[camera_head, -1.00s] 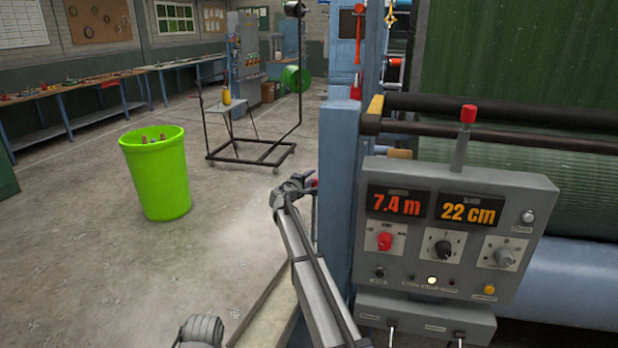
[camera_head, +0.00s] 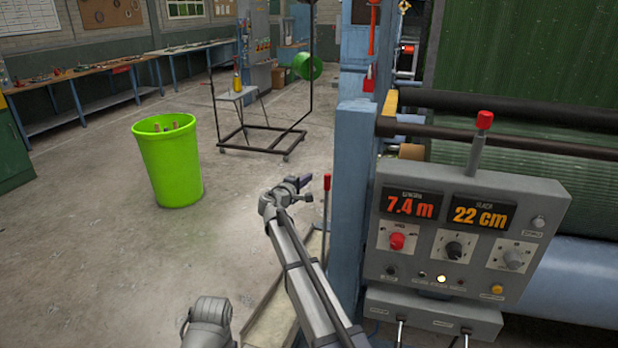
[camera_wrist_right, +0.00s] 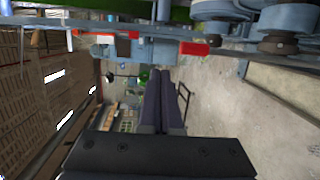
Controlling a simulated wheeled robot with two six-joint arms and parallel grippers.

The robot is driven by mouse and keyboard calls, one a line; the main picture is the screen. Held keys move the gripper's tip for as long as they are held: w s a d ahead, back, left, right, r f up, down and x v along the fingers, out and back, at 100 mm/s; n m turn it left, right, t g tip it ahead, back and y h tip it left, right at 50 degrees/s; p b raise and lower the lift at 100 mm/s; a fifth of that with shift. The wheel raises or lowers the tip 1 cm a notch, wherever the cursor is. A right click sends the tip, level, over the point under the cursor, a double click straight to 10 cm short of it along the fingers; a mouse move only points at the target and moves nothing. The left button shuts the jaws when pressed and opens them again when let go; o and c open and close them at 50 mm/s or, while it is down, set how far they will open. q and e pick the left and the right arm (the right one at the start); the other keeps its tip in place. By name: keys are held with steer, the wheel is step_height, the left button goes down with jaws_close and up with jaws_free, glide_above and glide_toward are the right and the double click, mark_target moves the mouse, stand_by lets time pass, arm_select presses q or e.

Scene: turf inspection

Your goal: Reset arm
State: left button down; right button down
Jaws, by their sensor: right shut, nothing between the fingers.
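My right arm reaches up from the bottom of the head view, left of the control panel, and its right gripper (camera_head: 304,184) is small at the arm's far end. In the right wrist view the two dark fingers of the right gripper (camera_wrist_right: 165,92) lie together with nothing between them. The gripper is apart from the control panel (camera_head: 450,245). At the bottom of the head view a grey part of my own body shows. My left gripper is not in either view.
A red-tipped lever (camera_head: 326,205) stands just right of the right gripper, beside a blue post (camera_head: 352,200). A bright green bin (camera_head: 170,165) and a black wheeled cart frame (camera_head: 262,140) stand on the floor to the left. The floor between is open. Benches (camera_head: 100,75) line the far wall.

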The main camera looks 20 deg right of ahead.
steer(key=shift+s+f, duration=0.1)
steer(key=shift+s, duration=0.05)
steer(key=s+a+f+m+g+y, duration=0.1)
steer(key=s+a+f+g+y, duration=0.2)
steer(key=s, duration=1.2)
steer(key=s+a+f+m+g+y, duration=0.2)
steer(key=s+a+f+g+y, duration=0.2)
steer(key=s+a+f, duration=0.5)
steer(key=s+a+f+m+g+y, duration=0.2)
steer(key=s+a+f, duration=0.5)
steer(key=s, duration=1.6)
steer(key=a+g+y, duration=0.1)
steer(key=a+g, duration=0.1)
steer(key=a, duration=0.2)
steer(key=shift+s+a+g+y, duration=0.15)
steer(key=shift+s+g+y, duration=0.05)
steer(key=shift+g+y, duration=0.2)
steer(key=shift+f, duration=0.1)
